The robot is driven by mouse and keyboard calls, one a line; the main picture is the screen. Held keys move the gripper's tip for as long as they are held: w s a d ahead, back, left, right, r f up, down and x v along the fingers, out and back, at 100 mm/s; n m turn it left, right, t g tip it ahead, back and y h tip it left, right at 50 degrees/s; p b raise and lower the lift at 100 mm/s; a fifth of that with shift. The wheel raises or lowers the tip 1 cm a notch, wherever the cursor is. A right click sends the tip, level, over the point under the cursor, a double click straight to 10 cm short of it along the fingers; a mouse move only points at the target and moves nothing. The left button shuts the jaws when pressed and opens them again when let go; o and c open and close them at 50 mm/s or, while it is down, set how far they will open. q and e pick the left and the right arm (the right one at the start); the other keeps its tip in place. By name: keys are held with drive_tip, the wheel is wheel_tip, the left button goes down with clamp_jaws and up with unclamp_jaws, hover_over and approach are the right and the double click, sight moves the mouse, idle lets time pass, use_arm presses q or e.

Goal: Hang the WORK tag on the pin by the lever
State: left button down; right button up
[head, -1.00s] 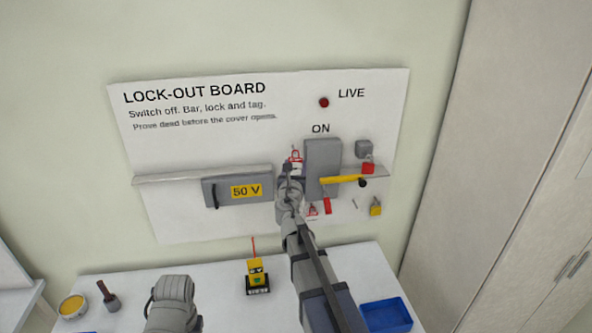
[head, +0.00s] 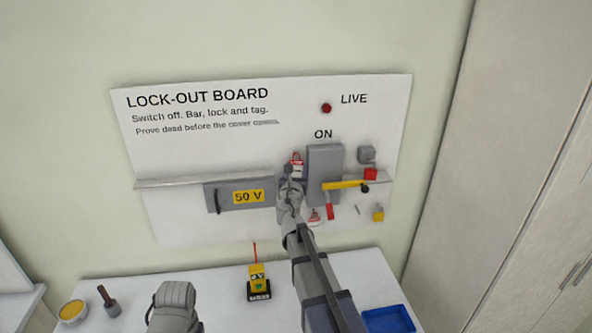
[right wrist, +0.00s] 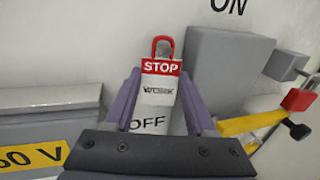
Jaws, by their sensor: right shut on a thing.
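My right gripper (head: 295,176) is shut on the WORK tag (head: 297,165), in front of the board just left of the grey switch box (head: 324,166). In the right wrist view the tag (right wrist: 160,88) stands upright between the fingers (right wrist: 160,108), with a red STOP band and a red loop on top. A yellow bar (head: 342,185) with a black end crosses low on the switch box, and a red handle (head: 329,211) hangs below it. A small thin pin (head: 358,210) shows right of the handle. My left gripper (head: 173,300) is low over the table; its fingers are hidden.
A red padlock (head: 370,174) and a yellow padlock (head: 378,215) are on the board's right. A grey 50 V cover (head: 226,196) is left of my right gripper. The table holds a yellow tester (head: 258,278), a blue tray (head: 388,319), a stamp-like tool (head: 108,300) and a yellow tin (head: 73,310).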

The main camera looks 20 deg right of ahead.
drive_tip(key=o, duration=1.4)
drive_tip(key=shift+a, duration=0.1)
